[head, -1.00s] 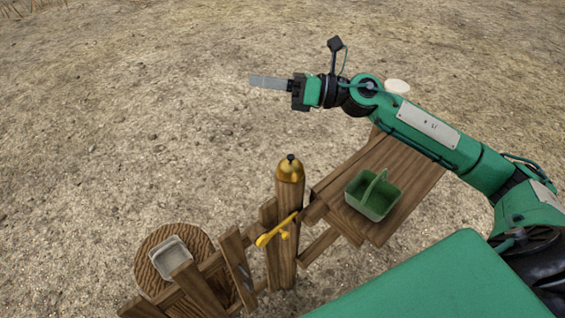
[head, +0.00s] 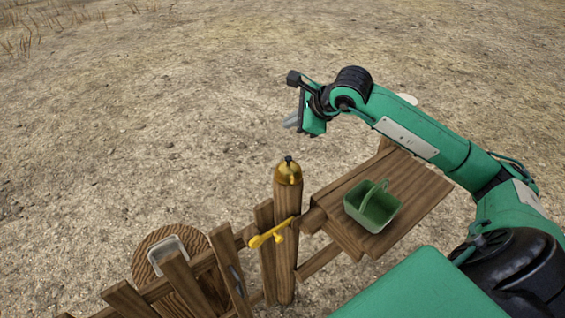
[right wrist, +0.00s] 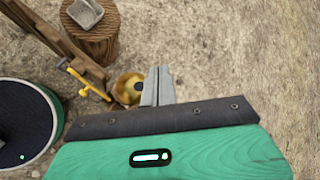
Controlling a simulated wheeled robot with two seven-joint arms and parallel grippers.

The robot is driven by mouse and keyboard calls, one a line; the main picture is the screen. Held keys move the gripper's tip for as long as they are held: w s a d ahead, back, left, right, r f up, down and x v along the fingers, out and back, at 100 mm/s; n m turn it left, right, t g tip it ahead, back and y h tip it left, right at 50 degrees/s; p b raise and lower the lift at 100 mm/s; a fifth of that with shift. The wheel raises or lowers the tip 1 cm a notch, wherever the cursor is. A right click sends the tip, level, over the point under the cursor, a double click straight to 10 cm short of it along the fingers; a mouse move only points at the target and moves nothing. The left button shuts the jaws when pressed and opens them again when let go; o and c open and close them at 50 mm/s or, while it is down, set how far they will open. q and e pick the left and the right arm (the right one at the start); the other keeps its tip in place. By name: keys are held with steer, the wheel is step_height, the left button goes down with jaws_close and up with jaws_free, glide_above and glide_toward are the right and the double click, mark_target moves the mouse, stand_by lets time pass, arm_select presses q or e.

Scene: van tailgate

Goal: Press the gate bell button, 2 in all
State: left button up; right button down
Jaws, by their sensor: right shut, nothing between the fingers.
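The gate bell (head: 288,175) is a golden dome on top of a wooden gate post (head: 287,225). Its dark button (head: 288,159) stands up from the top of the dome. My right gripper (head: 291,123) shows above and beyond the bell in the head view, apart from the button, with its fingers shut and empty. In the right wrist view the closed fingers (right wrist: 157,85) appear just right of the bell (right wrist: 127,89), and its dark button (right wrist: 137,87) shows close beside them. My left gripper is not in view.
A green basket (head: 372,205) stands on a wooden bench (head: 420,190) to the right. A metal tray (head: 167,250) lies on a stump (head: 150,272) at left. Beyond is open ground.

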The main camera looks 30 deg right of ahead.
steer(key=shift+w+d, duration=0.1)
steer(key=shift+d, duration=0.2)
steer(key=shift+f, duration=0.1)
steer(key=b, duration=0.2)
glide_above(288, 161)
steer(key=d, duration=0.1)
step_height(288, 161, down, 6)
steer(key=shift+d+f, duration=0.1)
steer(key=shift+f+b, duration=0.95)
steer(key=shift+b, duration=0.15)
steer(key=shift+f+b, duration=0.3)
steer(key=shift+b, duration=0.05)
stand_by(0.7)
steer(key=shift+f+b, duration=0.4)
steer(key=shift+b, duration=0.3)
